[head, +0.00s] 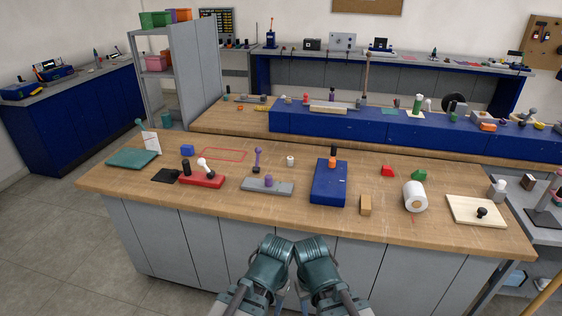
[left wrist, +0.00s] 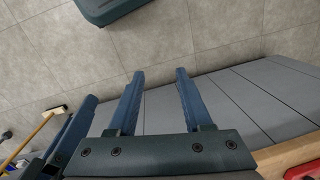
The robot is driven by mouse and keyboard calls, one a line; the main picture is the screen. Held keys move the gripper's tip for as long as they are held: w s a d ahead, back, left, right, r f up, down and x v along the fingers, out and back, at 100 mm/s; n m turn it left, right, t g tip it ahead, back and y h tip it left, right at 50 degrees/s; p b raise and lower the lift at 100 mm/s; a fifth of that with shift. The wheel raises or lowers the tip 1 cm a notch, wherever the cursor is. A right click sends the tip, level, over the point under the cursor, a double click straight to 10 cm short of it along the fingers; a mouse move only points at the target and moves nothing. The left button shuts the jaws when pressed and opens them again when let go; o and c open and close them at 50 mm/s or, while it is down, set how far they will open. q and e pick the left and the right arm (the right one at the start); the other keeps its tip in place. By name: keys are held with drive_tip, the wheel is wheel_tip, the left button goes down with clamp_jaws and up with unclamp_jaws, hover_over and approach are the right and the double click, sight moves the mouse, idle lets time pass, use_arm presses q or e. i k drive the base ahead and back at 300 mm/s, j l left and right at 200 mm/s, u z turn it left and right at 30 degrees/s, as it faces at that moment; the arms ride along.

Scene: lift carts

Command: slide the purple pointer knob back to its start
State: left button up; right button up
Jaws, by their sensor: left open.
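A purple knob (head: 268,182) stands upright on a flat grey base (head: 281,189) near the front middle of the wooden bench in the head view. The knob sits left of the base's middle. Whether it has a pointer is too small to tell. My left arm is low in front of the bench, well short of the knob. My left gripper (left wrist: 157,73) is open and empty in the left wrist view, with floor and grey cabinet panels behind it. My right arm (head: 318,265) is beside the left one, and its fingertips cannot be made out.
A red block with a white-knobbed lever (head: 203,181) stands left of the base, and a purple-topped post (head: 257,160) behind it. Bare wood (head: 255,207) lies in front of the base.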

sight(268, 178)
drive_tip(key=i+j+z, duration=0.1)
drive_tip(key=i, duration=0.55)
drive_tip(key=i+j+z, duration=0.15)
drive_tip(key=i, duration=0.5)
